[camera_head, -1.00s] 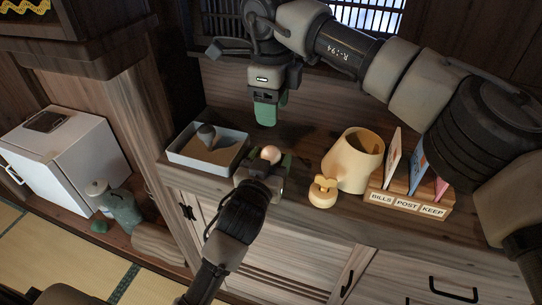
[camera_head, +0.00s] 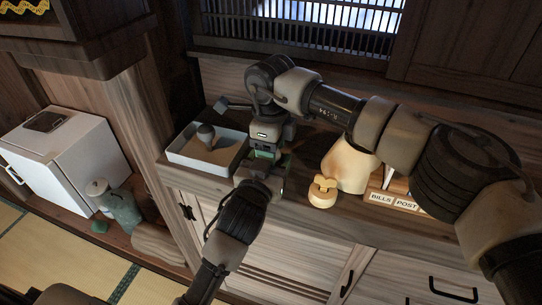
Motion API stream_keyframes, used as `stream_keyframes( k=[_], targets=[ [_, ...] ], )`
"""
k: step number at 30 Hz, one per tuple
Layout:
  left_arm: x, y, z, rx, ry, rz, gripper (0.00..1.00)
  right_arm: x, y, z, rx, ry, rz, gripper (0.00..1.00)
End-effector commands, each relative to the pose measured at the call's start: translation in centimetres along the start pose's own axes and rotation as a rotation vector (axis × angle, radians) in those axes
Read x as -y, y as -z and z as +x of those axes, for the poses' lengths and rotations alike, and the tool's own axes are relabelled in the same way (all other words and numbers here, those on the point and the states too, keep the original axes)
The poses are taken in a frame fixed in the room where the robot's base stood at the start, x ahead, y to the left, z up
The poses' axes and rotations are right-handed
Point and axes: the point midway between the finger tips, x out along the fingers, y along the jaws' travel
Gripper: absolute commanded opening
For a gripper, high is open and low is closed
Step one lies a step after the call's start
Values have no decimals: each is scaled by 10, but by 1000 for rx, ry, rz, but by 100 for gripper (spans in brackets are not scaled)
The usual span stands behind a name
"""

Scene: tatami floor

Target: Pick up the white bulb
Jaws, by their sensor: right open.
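A pale round thing, apparently the white bulb, showed at the tips of my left gripper a second ago; it is now hidden behind my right gripper. My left gripper (camera_head: 262,176) reaches up from below at the cabinet's front edge, its fingertips mostly covered. My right gripper (camera_head: 265,153) points down directly over it, open, its green fingertips close to or around the hidden round thing. I cannot tell whether they touch it.
A pale tray (camera_head: 225,158) with a dark grey, bulb-shaped object (camera_head: 206,135) stands left of the grippers. Right of them are a small yellow knobbed object (camera_head: 322,192), a cream vase (camera_head: 345,168) and a letter rack (camera_head: 381,198), partly behind my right arm.

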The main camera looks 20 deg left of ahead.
Motion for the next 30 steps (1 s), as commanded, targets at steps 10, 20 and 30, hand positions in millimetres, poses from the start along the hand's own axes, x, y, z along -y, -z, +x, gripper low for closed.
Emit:
stream_keyframes(
  k=[10,20,30],
  targets=[
    [0,-1,0,1,0,0,41,0,0,-1,0,0,0,33],
    [0,0,0,1,0,0,41,1,0,-9,2,2,1,33],
    [0,0,0,1,0,0,41,1,0,-73,1,3,1,33]
  ],
)
